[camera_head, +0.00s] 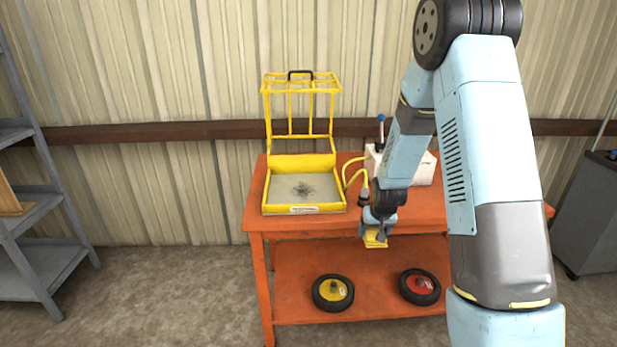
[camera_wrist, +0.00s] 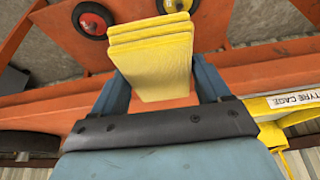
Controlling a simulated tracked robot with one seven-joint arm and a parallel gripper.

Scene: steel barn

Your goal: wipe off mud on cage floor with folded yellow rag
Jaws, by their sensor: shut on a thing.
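The yellow cage (camera_head: 268,187) stands on the left part of the orange table, with its upper frame tilted up at the back. Its grey floor (camera_head: 282,196) carries a dark mud smear (camera_head: 304,190) near the middle. My gripper (camera_head: 376,233) is shut on the folded yellow rag (camera_head: 375,241), in front of the table's front edge and to the right of the cage. In the wrist view the rag (camera_wrist: 155,60) sits between both fingers in stacked folds. The cage's labelled edge (camera_wrist: 293,101) shows at the right of the wrist view; its floor is out of that view.
The orange table (camera_head: 256,213) has a lower shelf with a yellow-hubbed wheel (camera_head: 333,292) and a red-hubbed wheel (camera_head: 419,287). A white box (camera_head: 422,168) with a yellow hose (camera_head: 354,172) stands right of the cage. A grey shelf rack (camera_head: 45,262) is at far left.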

